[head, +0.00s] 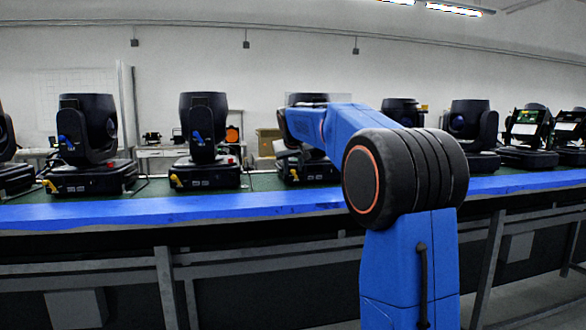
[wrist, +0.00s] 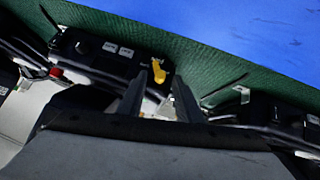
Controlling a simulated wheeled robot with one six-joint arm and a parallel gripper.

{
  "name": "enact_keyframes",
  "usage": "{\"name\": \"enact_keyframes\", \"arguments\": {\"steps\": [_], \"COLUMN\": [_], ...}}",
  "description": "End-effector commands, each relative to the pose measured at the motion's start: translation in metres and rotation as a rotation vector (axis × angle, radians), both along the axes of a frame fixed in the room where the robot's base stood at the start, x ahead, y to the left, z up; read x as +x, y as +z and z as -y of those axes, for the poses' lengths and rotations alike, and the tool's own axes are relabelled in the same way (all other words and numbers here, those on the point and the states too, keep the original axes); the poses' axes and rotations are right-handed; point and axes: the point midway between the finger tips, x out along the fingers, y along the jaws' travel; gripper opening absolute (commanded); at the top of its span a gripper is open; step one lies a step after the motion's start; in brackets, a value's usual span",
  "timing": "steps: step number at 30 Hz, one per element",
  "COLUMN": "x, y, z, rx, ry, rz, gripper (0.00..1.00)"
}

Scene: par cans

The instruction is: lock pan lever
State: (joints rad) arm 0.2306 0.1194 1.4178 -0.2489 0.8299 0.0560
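A yellow pan lever (wrist: 158,71) sticks out from the black base (wrist: 103,52) of a moving-head light in the wrist view. The gripper is mostly hidden behind my arm there.
Several similar lights, including one at left (head: 92,180) and one next to the middle one (head: 204,175), stand along a bench with a blue front edge (head: 150,208). A green surface (wrist: 215,62) lies around the base. Another dark base (wrist: 275,112) is close on the right.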

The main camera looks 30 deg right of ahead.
Motion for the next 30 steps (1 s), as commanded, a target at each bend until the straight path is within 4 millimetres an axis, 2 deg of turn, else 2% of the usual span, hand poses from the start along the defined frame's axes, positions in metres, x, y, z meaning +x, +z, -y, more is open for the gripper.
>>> {"name": "enact_keyframes", "arguments": {"steps": [8, 12, 13, 23, 30], "x": [0.0008, 0.0008, 0.0008, 0.0001, -0.0022], "y": [-0.0009, -0.0007, -0.0007, 0.0, 0.0019], "z": [0.0004, 0.0004, 0.0004, 0.0023, 0.0099], "rx": [0.0, 0.0, 0.0, 0.025, 0.138], "ry": [0.0, 0.0, 0.0, -0.001, -0.004], "rz": [0.0, 0.0, 0.0, 0.008, 0.04], "gripper": [0.32, 0.01, 0.0, 0.0, 0.0]}}
